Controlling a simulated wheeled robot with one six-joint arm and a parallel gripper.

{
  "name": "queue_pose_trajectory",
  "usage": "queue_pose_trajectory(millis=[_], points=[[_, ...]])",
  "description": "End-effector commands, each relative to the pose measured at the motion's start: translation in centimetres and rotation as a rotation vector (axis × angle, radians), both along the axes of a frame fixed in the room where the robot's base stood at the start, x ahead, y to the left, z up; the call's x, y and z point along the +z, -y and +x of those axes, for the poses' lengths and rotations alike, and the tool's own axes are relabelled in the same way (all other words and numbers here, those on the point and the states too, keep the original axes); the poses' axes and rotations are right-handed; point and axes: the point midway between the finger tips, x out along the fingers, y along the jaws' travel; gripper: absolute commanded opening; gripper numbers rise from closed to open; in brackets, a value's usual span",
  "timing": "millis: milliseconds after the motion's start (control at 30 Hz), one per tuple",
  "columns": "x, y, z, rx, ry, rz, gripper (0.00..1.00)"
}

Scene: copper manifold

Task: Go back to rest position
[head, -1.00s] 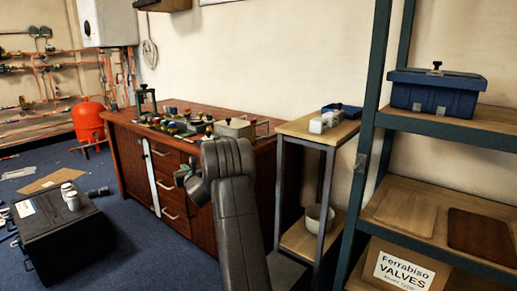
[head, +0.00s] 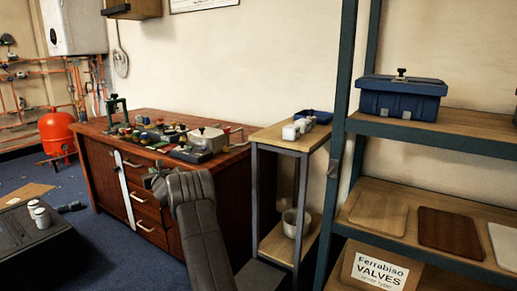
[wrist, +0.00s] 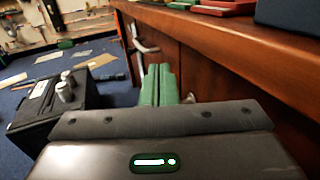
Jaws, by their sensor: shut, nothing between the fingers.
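My gripper (wrist: 159,84) shows in the wrist view as two green fingers pressed together, with nothing between them. It points along the front of the wooden bench (wrist: 205,40), close beside a drawer handle (wrist: 143,42). In the head view my arm rises from the bottom middle in front of the bench (head: 100,165), and my gripper is mostly hidden around the arm's upper end. Valves and fittings (head: 150,134) lie on the bench top.
A black case (head: 30,240) with white canisters (head: 40,214) stands on the floor at left. A small side table (head: 280,139) and a shelf unit (head: 450,140) with a blue toolbox (head: 400,99) stand at right. A red tank (head: 56,132) is at far left. Blue floor shows between the case and the bench.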

Motion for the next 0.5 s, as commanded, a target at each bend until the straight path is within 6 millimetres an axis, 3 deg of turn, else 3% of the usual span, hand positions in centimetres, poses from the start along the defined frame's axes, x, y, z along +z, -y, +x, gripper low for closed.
queue_pose_trajectory(millis=[500], points=[[0.2,-2.3,3.2,0.000,-0.001,-0.001,0.00]])
